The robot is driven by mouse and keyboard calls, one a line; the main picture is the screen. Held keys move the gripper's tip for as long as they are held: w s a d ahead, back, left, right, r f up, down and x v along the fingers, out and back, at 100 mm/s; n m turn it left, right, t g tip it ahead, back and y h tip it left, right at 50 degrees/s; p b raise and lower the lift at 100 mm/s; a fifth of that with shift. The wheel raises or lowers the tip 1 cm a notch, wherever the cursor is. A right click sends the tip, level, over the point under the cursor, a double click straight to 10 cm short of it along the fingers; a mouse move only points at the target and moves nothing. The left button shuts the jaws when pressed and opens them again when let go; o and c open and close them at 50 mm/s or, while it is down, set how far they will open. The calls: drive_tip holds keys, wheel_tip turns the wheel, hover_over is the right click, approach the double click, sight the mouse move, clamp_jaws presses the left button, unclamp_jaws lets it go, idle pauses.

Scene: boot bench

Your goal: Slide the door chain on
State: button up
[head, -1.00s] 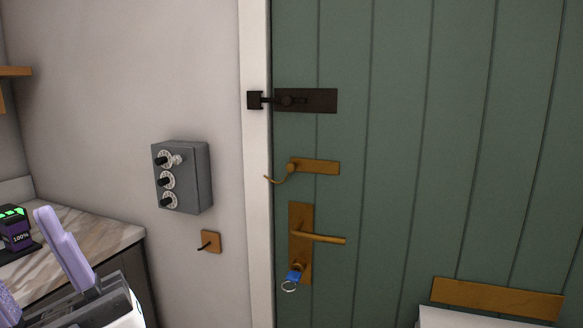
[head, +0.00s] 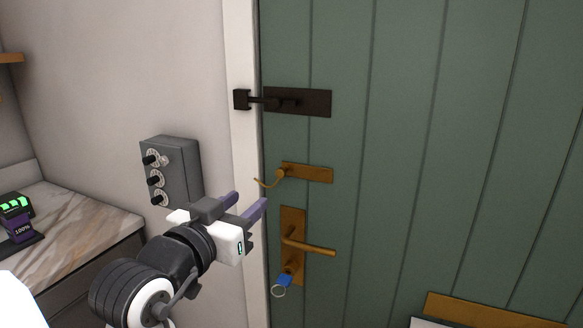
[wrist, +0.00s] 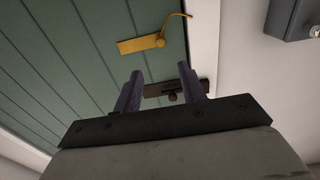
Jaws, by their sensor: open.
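The door chain is a brass plate (head: 308,173) on the green door with a knob at its left end and a short curved brass chain (head: 265,183) hanging off to the left toward the frame. Both also show in the wrist view, the plate (wrist: 140,44) and the chain (wrist: 178,20). My gripper (head: 248,204) is open and empty, in front of the wall and door frame, below and left of the chain in the head view. In the wrist view its purple fingers (wrist: 166,92) are apart with nothing between them. I cannot make out a chain catch on the frame.
A dark bolt (head: 297,102) sits above the chain. A brass lever handle (head: 308,246) with a blue-tagged key (head: 283,281) is below. A grey dial box (head: 172,170) is on the wall, a marble counter (head: 80,225) at left, a wooden board (head: 490,310) lower right.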

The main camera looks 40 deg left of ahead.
sight(280, 173)
drive_tip(key=p+x, duration=0.3)
drive_tip(key=x, duration=1)
drive_tip(key=shift+a+p, duration=0.1)
drive_tip(key=shift+p, duration=0.25)
clamp_jaws()
